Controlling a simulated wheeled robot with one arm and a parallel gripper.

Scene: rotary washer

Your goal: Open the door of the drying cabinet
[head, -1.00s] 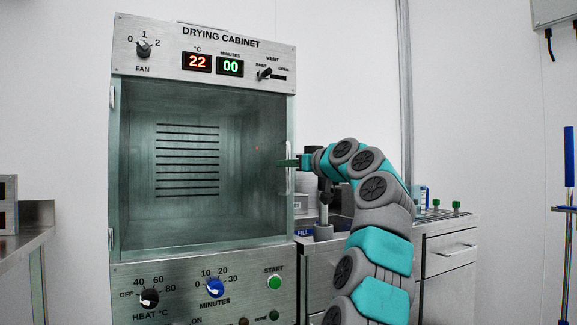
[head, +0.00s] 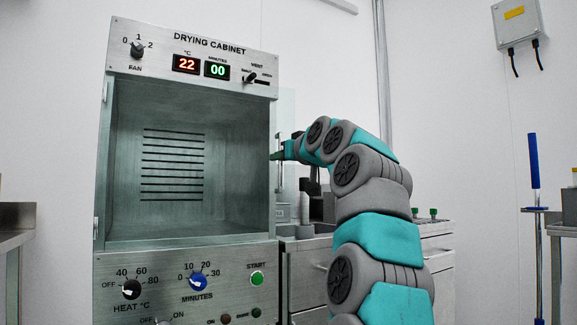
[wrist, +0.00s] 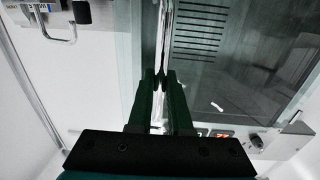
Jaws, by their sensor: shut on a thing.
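The drying cabinet (head: 258,95) stands left of centre in the head view, with its hinges on the left side. Its glass door (head: 287,108) looks slightly ajar. A pale strip of the glass shows past the right side of the cabinet frame. My gripper (head: 274,156) is at the cabinet's right edge, at the door's free side. In the wrist view my gripper (wrist: 160,78) is shut on the upright metal door handle (wrist: 167,25). The fingers hide part of the handle, and in the head view it is hard to make out.
A steel counter with drawers (head: 432,249) stands right of the cabinet, behind my arm. Another steel table (head: 15,238) is at the left edge. A stand with a blue rod (head: 533,160) is at the far right. The floor in front is not visible.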

